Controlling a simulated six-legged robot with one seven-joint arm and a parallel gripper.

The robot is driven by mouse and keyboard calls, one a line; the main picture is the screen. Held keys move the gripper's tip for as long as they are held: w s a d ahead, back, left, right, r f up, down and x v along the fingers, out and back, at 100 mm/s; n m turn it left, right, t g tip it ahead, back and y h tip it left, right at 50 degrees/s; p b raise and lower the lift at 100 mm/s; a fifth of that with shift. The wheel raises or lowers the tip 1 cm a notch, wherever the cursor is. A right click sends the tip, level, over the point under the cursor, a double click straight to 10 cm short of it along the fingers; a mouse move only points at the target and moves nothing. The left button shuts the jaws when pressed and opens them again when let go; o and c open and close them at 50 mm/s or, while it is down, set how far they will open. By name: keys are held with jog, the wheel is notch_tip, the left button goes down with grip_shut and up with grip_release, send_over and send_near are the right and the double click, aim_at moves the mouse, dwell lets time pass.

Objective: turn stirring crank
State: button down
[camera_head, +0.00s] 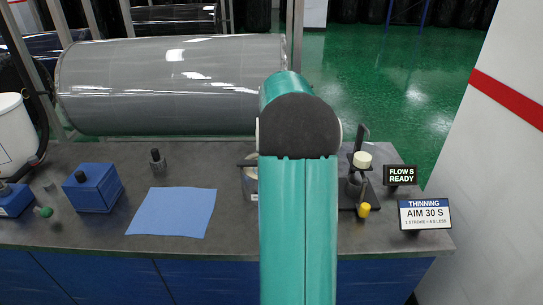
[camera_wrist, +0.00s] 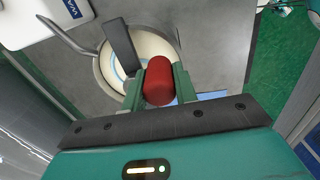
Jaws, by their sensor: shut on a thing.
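In the wrist view the red crank knob (camera_wrist: 158,80) sits between the two green fingers of my gripper (camera_wrist: 158,88), which is shut on it. A dark flat bar (camera_wrist: 121,45) reaches over the round pot (camera_wrist: 104,66), which has pale contents with a blue ring mark. How the bar joins the knob is hidden. In the head view my teal arm covers my gripper, the knob and most of the pot (camera_head: 251,183); only the pot's left side shows on the bench, with a dark bar end (camera_head: 246,163) above it.
The grey bench (camera_head: 140,227) holds a blue sheet (camera_head: 172,212), a blue box (camera_head: 93,188) and a small dark-topped weight (camera_head: 158,161) to the left. A black stand with a cream knob (camera_head: 361,160), a "FLOW S READY" display (camera_head: 401,175) and an "AIM 30 S" sign (camera_head: 425,214) are right. A large wrapped roll (camera_head: 170,85) lies behind.

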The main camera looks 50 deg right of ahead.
jog(key=shift+r, duration=0.1)
dwell(0.3)
jog(key=c, duration=1.1)
grip_release()
notch_tip(320, 180, up, 14)
